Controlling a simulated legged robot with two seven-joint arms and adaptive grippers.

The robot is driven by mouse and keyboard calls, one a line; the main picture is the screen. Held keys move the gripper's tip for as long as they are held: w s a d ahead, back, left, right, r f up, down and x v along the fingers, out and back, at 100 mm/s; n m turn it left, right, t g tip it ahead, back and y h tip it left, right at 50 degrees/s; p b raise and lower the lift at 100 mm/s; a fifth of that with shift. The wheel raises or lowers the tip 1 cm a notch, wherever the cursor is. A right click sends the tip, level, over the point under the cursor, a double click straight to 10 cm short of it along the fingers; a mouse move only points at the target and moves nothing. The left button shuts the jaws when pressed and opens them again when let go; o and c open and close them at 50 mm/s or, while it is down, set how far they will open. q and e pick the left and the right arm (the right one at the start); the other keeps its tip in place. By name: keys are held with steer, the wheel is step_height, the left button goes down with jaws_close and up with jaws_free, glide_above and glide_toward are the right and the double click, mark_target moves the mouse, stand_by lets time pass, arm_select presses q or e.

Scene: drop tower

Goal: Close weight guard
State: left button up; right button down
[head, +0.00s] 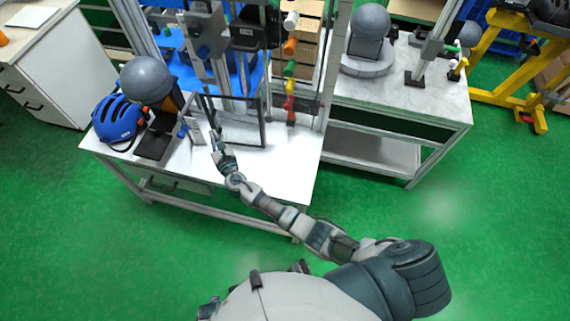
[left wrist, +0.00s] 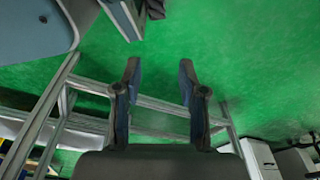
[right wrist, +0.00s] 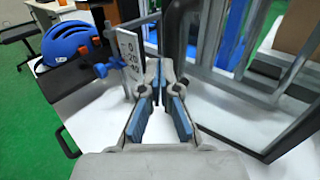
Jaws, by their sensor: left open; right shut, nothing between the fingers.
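The weight guard (head: 263,130) is a dark rectangular frame standing out from the drop tower over the white table. In the right wrist view its dark bars (right wrist: 290,137) fill the right side. It looks swung outward, though its hinge is unclear. My right gripper (head: 214,137) is low over the table, at the guard's left side. Its fingertips (right wrist: 160,68) are together with nothing between them; I cannot tell whether they touch the frame. My left gripper (left wrist: 160,75) is open and empty, with green floor and metal table legs beyond it. It is not clearly visible in the head view.
A small number scale (right wrist: 129,50) stands just left of my right gripper. A blue helmet (head: 116,119) and a grey ball (head: 147,80) sit at the table's left end. Coloured knobs (head: 289,88) line the tower's right post. The table's front right (head: 285,165) is clear.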

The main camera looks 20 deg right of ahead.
steer(key=s, duration=0.9)
steer(key=s+d+f+m+g+h, duration=0.1)
steer(key=s+d+f+m+g, duration=0.1)
steer(key=s+d+m, duration=0.3)
steer(key=s+d+f+m+g+h, duration=0.1)
steer(key=s+d+f+m+g, duration=0.2)
steer(key=m, duration=0.6)
steer(key=s+d+f+m+g+h, duration=0.2)
steer(key=s+d+f+m, duration=0.4)
steer(key=d, duration=0.3)
steer(key=shift+s+d+m+g+b, duration=0.2)
steer(key=shift+s+m+g+b, duration=0.1)
steer(key=shift+m+g, duration=0.25)
steer(key=s+d+f+m+g+y, duration=0.1)
steer(key=s+d+m+g, duration=0.15)
steer(key=s+m, duration=0.6)
steer(key=s+d+f+m+g+y, duration=0.15)
steer(key=s+m+g, duration=0.35)
steer(key=s, duration=0.7)
arm_select(q)
steer(key=shift+w+a+r, duration=0.1)
steer(key=shift+r, duration=0.1)
arm_select(e)
steer(key=s+f, duration=0.2)
steer(key=f, duration=1.1)
steer(key=s+f, duration=0.2)
steer(key=f, duration=1.2)
steer(key=shift+s+d+g, duration=0.15)
steer(key=shift+d+g, duration=0.15)
steer(key=shift+d, duration=0.15)
